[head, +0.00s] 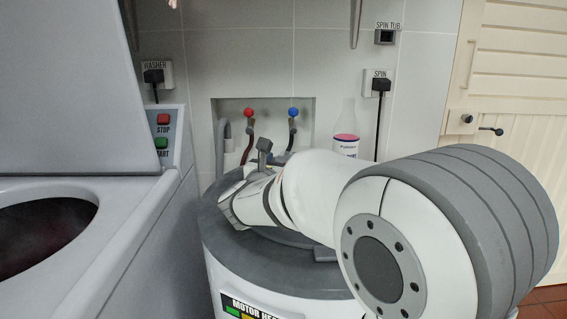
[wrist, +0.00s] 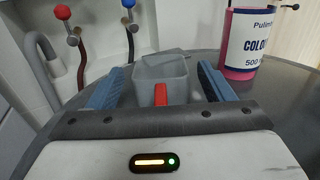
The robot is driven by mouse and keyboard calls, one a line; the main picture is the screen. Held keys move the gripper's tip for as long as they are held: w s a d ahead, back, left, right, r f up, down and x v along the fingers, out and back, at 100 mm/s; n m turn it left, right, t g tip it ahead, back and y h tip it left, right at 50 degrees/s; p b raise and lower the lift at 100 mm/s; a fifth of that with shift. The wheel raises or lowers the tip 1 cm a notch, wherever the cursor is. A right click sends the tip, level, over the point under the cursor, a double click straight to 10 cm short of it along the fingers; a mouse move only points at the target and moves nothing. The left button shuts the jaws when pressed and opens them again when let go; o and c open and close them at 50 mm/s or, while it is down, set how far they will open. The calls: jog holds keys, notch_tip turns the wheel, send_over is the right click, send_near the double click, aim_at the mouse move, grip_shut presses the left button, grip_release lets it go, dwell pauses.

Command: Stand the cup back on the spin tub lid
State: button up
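A grey, see-through cup (wrist: 172,72) with a red handle (wrist: 161,94) shows in the wrist view, between the two blue fingers of my gripper (wrist: 162,66). The handle faces my palm. A narrow gap shows on each side of the cup, so the fingers look open around it and apart from it. The cup's base is hidden behind my gripper, so I cannot tell what it rests on. In the head view my gripper (head: 238,202) is low over the grey spin tub lid (head: 228,246), and I cannot make out the cup there.
Red (head: 249,112) and blue (head: 293,112) taps are on the back wall. The washer (head: 150,215) stands left.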

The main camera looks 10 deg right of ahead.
jog(key=shift+r, duration=0.2)
jog(key=p+v, duration=0.2)
jog(key=v, duration=0.9)
jog(key=shift+s+a, duration=0.15)
jog(key=shift+s+a+f, duration=0.1)
jog(key=shift+s+a, duration=0.05)
jog(key=shift+s, duration=0.1)
